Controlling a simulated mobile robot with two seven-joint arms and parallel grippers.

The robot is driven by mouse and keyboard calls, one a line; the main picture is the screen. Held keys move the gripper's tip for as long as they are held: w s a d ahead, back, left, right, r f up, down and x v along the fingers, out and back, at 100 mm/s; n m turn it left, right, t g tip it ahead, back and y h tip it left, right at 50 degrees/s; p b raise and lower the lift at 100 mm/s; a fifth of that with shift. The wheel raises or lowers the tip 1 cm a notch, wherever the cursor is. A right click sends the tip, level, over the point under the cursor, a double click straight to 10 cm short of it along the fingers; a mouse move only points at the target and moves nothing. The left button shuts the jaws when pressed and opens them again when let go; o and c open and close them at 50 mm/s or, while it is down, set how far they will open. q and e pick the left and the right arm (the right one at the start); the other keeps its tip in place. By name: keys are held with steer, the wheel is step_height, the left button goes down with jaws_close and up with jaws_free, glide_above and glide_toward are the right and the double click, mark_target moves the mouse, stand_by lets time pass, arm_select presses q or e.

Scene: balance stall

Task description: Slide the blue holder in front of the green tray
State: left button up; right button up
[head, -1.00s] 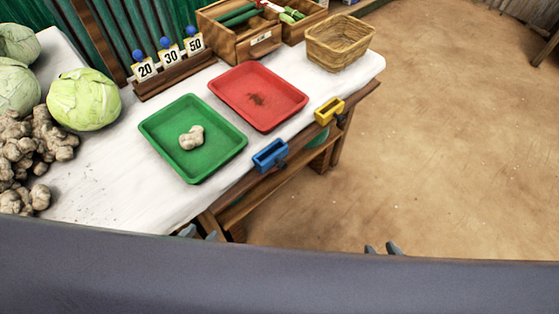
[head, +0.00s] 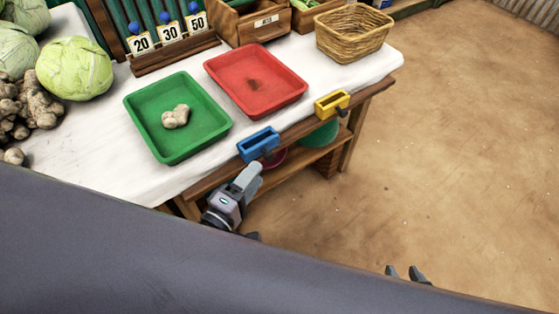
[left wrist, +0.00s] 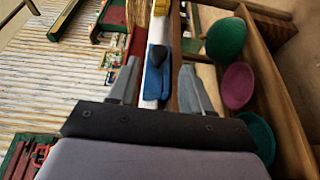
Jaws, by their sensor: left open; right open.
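The blue holder (head: 258,143) is a small open box on the table's front edge, just off the near right corner of the green tray (head: 170,154). The tray holds a pale knobbly root (head: 176,116). My left gripper (head: 246,180) is open and empty, below and in front of the blue holder, apart from it. In the left wrist view, the blue holder (left wrist: 156,58) appears beyond and between the spread fingers (left wrist: 158,88), with a dark knob on it. My right gripper (head: 405,274) is open over the floor at lower right, only its fingertips showing.
A yellow holder (head: 331,103) sits further right on the same edge, by the red tray (head: 285,101). A basket (head: 353,32), crates and number cards (head: 170,31) stand behind. Cabbages (head: 74,69) are at left. Bowls (left wrist: 238,86) lie on the shelf below.

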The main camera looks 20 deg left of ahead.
mark_target(269, 160)
arm_select(q)
steer(key=shift+x, duration=3.65)
jaws_close()
steer(key=shift+a, duration=0.1)
